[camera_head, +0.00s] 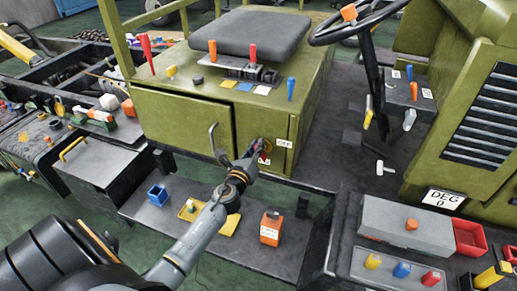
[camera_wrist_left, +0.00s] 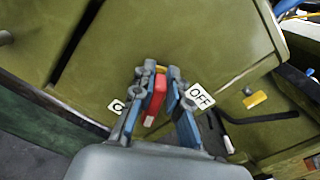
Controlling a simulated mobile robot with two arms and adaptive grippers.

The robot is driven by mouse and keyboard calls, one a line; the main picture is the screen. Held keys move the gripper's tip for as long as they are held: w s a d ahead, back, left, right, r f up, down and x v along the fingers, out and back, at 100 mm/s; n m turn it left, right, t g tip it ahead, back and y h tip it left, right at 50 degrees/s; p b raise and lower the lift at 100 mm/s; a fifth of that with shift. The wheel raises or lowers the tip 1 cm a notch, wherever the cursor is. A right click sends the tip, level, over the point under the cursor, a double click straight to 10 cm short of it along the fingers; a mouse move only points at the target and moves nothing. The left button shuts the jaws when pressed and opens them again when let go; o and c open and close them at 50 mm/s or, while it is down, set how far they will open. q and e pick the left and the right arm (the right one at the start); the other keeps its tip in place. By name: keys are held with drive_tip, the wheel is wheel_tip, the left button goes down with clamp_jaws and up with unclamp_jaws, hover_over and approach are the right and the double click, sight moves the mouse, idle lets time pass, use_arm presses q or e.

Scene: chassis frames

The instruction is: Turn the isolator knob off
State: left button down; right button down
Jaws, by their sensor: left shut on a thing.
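The isolator knob is a red handle with a white tip on the green cabinet's front panel; it shows between my fingers in the wrist view (camera_wrist_left: 156,95). There its white tip points down the picture, slightly left, between an OFF label (camera_wrist_left: 200,96) on the right and a partly hidden label (camera_wrist_left: 117,106) on the left. My left gripper (camera_head: 258,150) is at the panel, shut on the knob, with a blue-grey finger on each side (camera_wrist_left: 157,103). In the head view the gripper hides most of the knob. My right gripper is not in view.
The green cabinet (camera_head: 180,125) carries a black seat (camera_head: 250,35) and several levers. On the shelf below are a blue box (camera_head: 157,195), a yellow tray (camera_head: 222,222) and an orange block (camera_head: 270,230). A bent grey handle (camera_head: 217,140) sticks out left of my gripper.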

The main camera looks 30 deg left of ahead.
use_arm(q)
drive_tip(key=shift+s+a+f+n+b, duration=0.1)
drive_tip(key=shift+a+f+n+b, duration=0.25)
drive_tip(key=shift+n, duration=1.7)
drive_tip(key=shift+s+a+f+n+b, duration=0.1)
drive_tip(key=shift+f+n+b, duration=0.45)
drive_tip(key=shift+n, duration=1.55)
drive_tip(key=shift+a+f+n+b, duration=0.3)
drive_tip(key=shift+n+b, duration=0.2)
drive_tip(key=shift+n, duration=1.55)
drive_tip(key=c, duration=1.3)
unclamp_jaws()
drive_tip(key=v, duration=1.2)
drive_tip(key=shift+d, duration=0.1)
